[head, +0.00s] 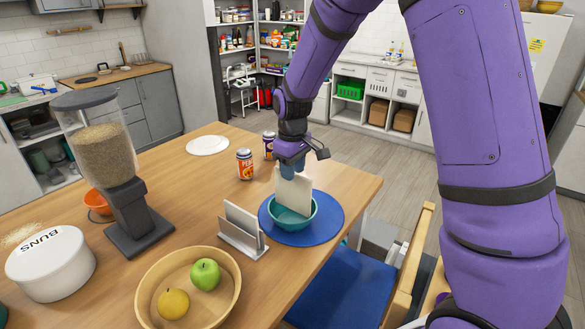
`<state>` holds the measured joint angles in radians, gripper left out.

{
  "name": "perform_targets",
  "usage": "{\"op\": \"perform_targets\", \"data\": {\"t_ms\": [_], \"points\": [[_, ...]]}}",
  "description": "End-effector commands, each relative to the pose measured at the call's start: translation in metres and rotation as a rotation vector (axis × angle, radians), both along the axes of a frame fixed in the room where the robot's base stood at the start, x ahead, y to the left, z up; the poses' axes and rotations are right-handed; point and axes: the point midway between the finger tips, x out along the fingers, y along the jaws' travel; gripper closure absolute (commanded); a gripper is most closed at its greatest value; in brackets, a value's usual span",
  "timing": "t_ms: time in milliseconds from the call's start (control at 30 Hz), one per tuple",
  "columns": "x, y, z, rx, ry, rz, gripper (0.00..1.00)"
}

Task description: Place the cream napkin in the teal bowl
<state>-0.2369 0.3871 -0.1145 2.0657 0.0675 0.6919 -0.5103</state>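The cream napkin (294,194) hangs upright beneath my gripper (294,170), which is shut on its top edge. The napkin's lower part reaches down into the teal bowl (303,223), behind the near rim in this view. Whether it touches the bowl's bottom cannot be told. The bowl stands on a round blue mat (332,220) near the table's right edge.
A metal napkin holder (238,241) with a cream napkin in it stands left of the mat. Two cans (245,164) (269,145) stand behind the bowl. A wooden fruit bowl (228,304), a grain dispenser (128,200) and a white BUNS tin (52,268) stand further left.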

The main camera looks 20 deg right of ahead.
Motion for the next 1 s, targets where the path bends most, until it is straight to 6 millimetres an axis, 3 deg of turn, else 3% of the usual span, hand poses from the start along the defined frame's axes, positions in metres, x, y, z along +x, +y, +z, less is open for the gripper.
{"op": "perform_targets", "data": {"t_ms": [333, 800, 1000], "points": [[0.0, 0.0, 0.013, 0.001, -0.003, 0.0, 0.64], [0.0, 0.0, 0.103, 0.001, -0.003, 0.001, 0.64], [0.0, 0.0, 0.126, 0.001, -0.001, 0.0, 0.64]]}}
